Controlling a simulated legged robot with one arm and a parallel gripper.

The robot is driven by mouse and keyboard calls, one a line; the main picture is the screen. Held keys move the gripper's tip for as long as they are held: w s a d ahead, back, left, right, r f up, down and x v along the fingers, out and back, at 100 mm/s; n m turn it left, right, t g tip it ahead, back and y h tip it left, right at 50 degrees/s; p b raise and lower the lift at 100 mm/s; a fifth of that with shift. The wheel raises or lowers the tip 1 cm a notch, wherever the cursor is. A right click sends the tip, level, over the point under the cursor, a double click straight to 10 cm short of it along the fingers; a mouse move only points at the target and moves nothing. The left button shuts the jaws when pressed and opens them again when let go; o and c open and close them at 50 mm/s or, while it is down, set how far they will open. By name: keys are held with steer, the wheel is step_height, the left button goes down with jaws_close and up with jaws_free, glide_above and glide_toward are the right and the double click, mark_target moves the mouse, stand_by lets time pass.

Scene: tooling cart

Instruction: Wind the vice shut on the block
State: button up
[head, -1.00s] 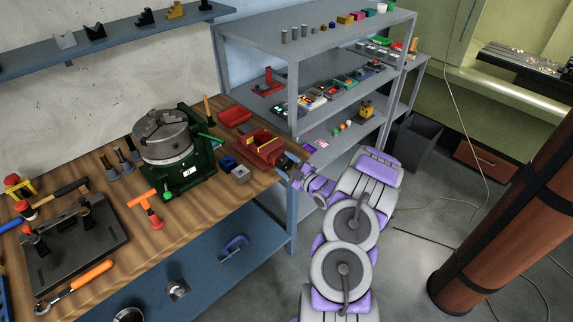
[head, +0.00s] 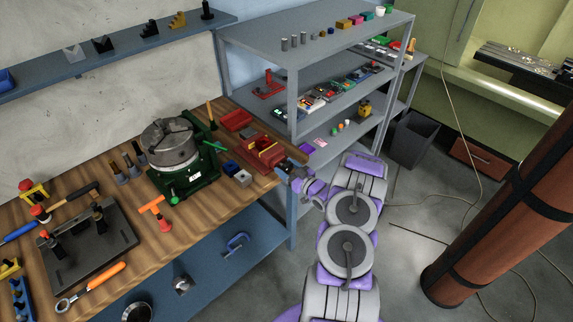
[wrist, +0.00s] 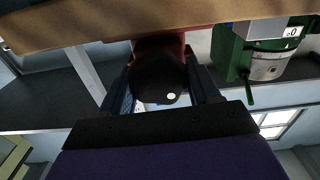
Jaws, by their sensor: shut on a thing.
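I cannot tell whether that piece is the block, or how wide the jaw gap is. My gripper (head: 287,172) is at the vice's near right end, just past the bench edge. In the wrist view my gripper (wrist: 163,92) is shut on a dark rounded part, the vice handle (wrist: 158,75), with a finger on each side. The red vice body (wrist: 160,44) shows behind it. The jaws are hidden there.
A green rotary table with a grey chuck (head: 172,143) stands left of the vice. A red tray (head: 236,120) is behind. Grey shelving (head: 290,75) stands close at the right.

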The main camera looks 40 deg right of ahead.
steer(key=m+p, duration=0.1)
steer(key=m, duration=0.2)
steer(key=shift+d+m, duration=0.15)
steer(key=shift+m, duration=0.15)
steer(key=shift+d+m+p, duration=0.1)
steer(key=shift+m+p, duration=0.35)
steer(key=shift+m, duration=1.05)
steer(key=shift+f, duration=0.1)
steer(key=o, duration=0.7)
steer(key=shift+s+d, duration=0.1)
steer(key=shift+d, duration=0.05)
steer(key=s, duration=1.1)
steer(key=s+d+p, duration=0.1)
steer(key=s, duration=0.5)
steer(key=shift+d, duration=0.1)
